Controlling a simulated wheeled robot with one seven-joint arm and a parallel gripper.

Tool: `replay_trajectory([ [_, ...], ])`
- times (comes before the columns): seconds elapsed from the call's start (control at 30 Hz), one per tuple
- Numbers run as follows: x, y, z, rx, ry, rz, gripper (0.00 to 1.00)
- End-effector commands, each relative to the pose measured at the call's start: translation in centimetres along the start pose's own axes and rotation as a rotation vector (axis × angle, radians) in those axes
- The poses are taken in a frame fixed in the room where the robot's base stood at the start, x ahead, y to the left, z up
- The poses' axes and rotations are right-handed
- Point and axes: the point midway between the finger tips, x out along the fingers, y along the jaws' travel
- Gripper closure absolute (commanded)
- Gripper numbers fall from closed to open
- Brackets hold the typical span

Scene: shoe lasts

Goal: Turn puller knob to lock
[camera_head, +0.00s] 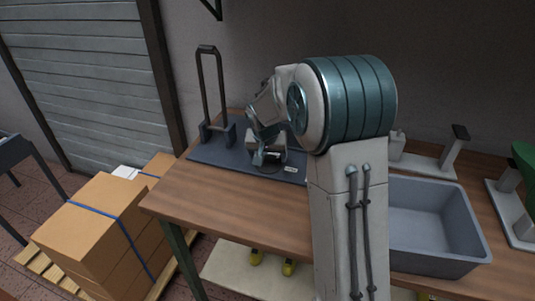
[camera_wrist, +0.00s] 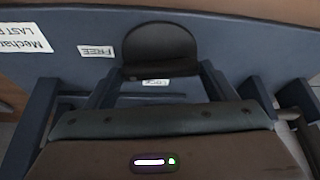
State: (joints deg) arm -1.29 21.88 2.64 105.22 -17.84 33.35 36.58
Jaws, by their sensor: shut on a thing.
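The mechanical last puller stands on the table, with its dark blue base plate (camera_head: 215,157) and a tall upright frame (camera_head: 213,85) at the back left. My gripper (camera_head: 266,158) points down over the front right of the plate. In the wrist view my gripper (camera_wrist: 160,72) is shut on the black round-topped knob (camera_wrist: 160,45), one finger on each side. A FREE label (camera_wrist: 96,51) lies left of the knob. A LOCK label (camera_wrist: 155,82) shows just below it, partly hidden. The knob's lower part is hidden, and I cannot tell its exact turn.
A grey bin (camera_head: 435,225) stands on the wooden table (camera_head: 225,198) to the right of my arm. Grey stands (camera_head: 440,155) and a green last (camera_head: 524,165) are farther right. Cardboard boxes (camera_head: 95,225) sit on a pallet at the left. The table's front left is clear.

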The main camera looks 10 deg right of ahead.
Motion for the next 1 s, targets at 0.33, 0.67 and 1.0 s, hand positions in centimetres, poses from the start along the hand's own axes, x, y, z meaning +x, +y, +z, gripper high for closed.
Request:
replay_trajectory([
  [0.33,-0.25,0.54,-0.21,-0.286,-0.001,-0.122,0.45],
  [0.67,-0.17,0.76,-0.34,-0.576,-0.001,-0.244,0.45],
  [1.0,-0.02,0.94,-0.52,-0.875,-0.001,-0.368,0.45],
])
